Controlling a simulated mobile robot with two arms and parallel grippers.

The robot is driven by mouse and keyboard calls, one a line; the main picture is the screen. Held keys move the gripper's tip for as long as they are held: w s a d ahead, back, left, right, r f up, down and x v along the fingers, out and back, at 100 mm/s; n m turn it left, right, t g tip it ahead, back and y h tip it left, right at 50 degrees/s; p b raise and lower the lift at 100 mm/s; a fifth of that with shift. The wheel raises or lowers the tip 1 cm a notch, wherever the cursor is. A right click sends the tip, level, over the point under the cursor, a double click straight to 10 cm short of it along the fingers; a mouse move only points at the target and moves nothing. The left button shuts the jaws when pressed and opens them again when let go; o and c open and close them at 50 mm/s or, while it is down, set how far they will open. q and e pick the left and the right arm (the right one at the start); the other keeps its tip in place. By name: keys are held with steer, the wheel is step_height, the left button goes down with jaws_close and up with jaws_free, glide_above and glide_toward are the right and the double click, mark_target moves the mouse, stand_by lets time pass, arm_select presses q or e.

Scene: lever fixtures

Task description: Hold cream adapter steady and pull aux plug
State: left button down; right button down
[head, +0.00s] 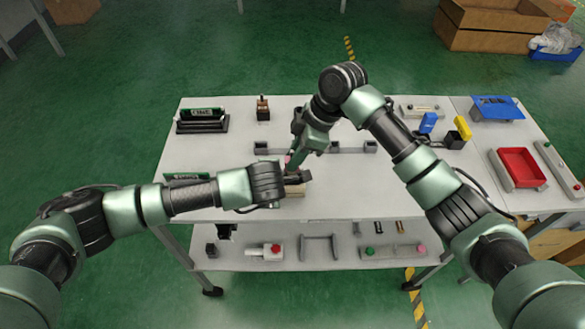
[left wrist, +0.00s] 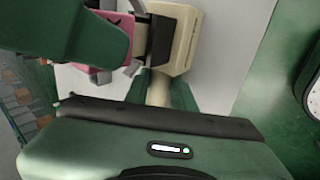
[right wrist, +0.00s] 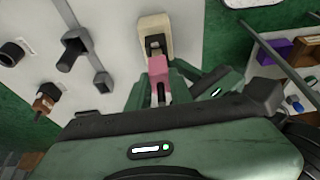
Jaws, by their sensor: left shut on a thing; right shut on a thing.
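The cream adapter (left wrist: 186,42) is a pale block with a dark face in the left wrist view. My left gripper (left wrist: 158,88) is shut on a cream part of it. The pink aux plug (right wrist: 157,68) lies in line with the adapter (right wrist: 154,28), at its dark opening, in the right wrist view. My right gripper (right wrist: 160,92) is shut on the plug. In the head view my right gripper (head: 292,161) is just behind my left gripper (head: 298,178). I cannot tell how deep the plug sits.
The white table (head: 350,195) has free room right of the grippers. A dark rail fixture (head: 335,150) stands behind them. A red tray (head: 518,167) and a blue fixture (head: 497,108) are at the right. A lower shelf (head: 345,262) holds several small parts.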

mark_target(292, 150)
steer(key=shift+r, duration=1.9)
steer(key=shift+r, duration=0.1)
steer(key=shift+r, duration=0.9)
arm_select(q)
steer(key=c, duration=1.1)
jaws_free()
steer(key=shift+s, duration=0.1)
steer(key=v, duration=1.2)
